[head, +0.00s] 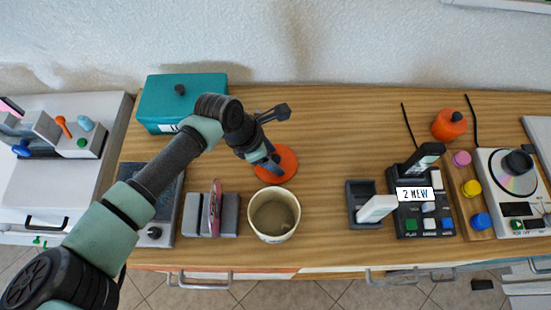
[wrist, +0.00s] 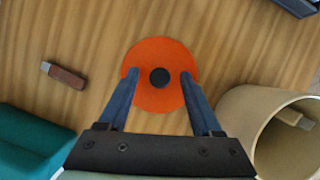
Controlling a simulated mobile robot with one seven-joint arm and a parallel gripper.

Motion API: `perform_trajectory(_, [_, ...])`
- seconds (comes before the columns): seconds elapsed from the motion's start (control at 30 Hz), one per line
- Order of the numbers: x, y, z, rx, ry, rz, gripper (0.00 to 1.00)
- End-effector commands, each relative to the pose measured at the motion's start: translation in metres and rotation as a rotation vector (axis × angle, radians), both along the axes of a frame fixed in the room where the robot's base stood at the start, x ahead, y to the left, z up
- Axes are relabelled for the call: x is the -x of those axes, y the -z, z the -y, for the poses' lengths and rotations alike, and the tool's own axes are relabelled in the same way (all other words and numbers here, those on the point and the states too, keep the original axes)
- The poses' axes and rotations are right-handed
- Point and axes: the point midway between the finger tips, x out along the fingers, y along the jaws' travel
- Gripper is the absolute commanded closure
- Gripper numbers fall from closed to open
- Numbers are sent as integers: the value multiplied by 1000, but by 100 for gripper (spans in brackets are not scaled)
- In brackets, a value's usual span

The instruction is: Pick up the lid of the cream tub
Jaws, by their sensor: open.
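An orange round lid with a black knob (wrist: 160,77) lies flat on the wooden counter. In the head view the lid (head: 288,160) is partly hidden by my gripper. The cream tub (head: 273,234) stands open just in front of it, and it also shows at the right of the wrist view (wrist: 243,112). My gripper (wrist: 158,74) is open above the lid and points down. Its two blue fingers are either side of the black knob, with a gap on both sides. In the head view my gripper (head: 268,163) is over the lid's left part. I cannot tell the fingertips' exact height.
A teal box (head: 185,95) stands behind at the left. A grey holder (head: 228,215) with a pink disc is left of the tub. A small brown-and-grey piece (wrist: 63,75) lies near the lid.

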Motion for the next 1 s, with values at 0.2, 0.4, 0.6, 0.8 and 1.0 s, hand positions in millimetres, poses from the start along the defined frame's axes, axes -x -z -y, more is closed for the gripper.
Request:
perform_trajectory(0.2, [0, 0, 0, 0, 0, 1, 47])
perform_trajectory(0.4, [0, 0, -1, 0, 0, 1, 83])
perform_trajectory(0.6, [0, -1, -1, 0, 0, 1, 100])
perform_trajectory(0.8, [0, -1, 0, 0, 0, 1, 100])
perform_trajectory(1.0, [-2, -16, -2, -2, 0, 6, 100])
